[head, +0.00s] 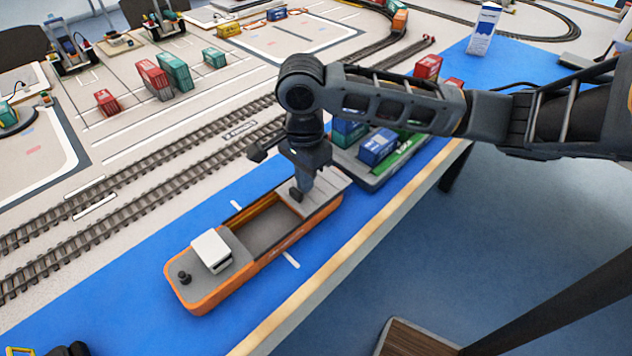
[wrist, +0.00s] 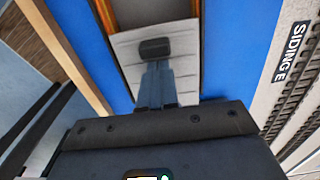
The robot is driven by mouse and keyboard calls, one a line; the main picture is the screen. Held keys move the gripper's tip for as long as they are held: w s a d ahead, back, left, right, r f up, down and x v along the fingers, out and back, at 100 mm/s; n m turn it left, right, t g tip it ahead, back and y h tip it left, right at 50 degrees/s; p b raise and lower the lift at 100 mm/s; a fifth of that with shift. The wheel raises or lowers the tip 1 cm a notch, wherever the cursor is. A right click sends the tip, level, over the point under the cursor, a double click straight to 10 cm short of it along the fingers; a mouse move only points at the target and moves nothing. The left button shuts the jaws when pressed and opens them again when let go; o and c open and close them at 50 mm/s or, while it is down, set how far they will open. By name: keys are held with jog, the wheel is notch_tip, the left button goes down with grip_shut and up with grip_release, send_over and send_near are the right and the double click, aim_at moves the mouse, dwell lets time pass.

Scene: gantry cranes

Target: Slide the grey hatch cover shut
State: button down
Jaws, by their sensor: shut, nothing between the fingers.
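The orange ship (head: 222,290) lies on the blue strip with its hold (head: 262,230) open in the middle. The grey hatch cover (head: 330,186) sits over the ship's right end, and it fills the middle of the wrist view (wrist: 180,72). A dark handle (head: 296,193) stands near the cover's hold-side edge; it also shows in the wrist view (wrist: 155,47). My gripper (head: 304,188) points down at the cover, fingers shut and empty, just beside the handle on the side away from the hold. In the wrist view its fingertips (wrist: 156,66) appear at the handle; I cannot tell whether they touch.
A white cabin (head: 212,250) and a dark post (head: 184,277) stand on the ship's left end. A grey barge (head: 375,175) with blue and green containers lies close to the right, under my arm. Rail tracks run behind; the table edge is in front.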

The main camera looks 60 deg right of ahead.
jog(key=shift+w+a+p, duration=0.65)
jog(key=shift+a+p, duration=0.2)
jog(key=shift+a, duration=1.15)
jog(key=shift+w+a+p, duration=0.6)
jog(key=shift+a+p, duration=0.3)
jog(key=shift+a, duration=1.15)
jog(key=shift+w+a+p, duration=0.65)
jog(key=shift+a+p, duration=0.2)
jog(key=shift+a, duration=1.15)
jog(key=shift+d+r, duration=0.1)
jog(key=shift+d, duration=0.1)
jog(key=shift+s+d+r+p, duration=0.15)
jog(key=shift+d+r+p, duration=0.05)
jog(key=shift+d+p, duration=0.2)
notch_tip(320, 180, up, 10)
jog(key=p, duration=0.4)
jog(key=shift+p, duration=0.35)
jog(key=shift+f, duration=0.1)
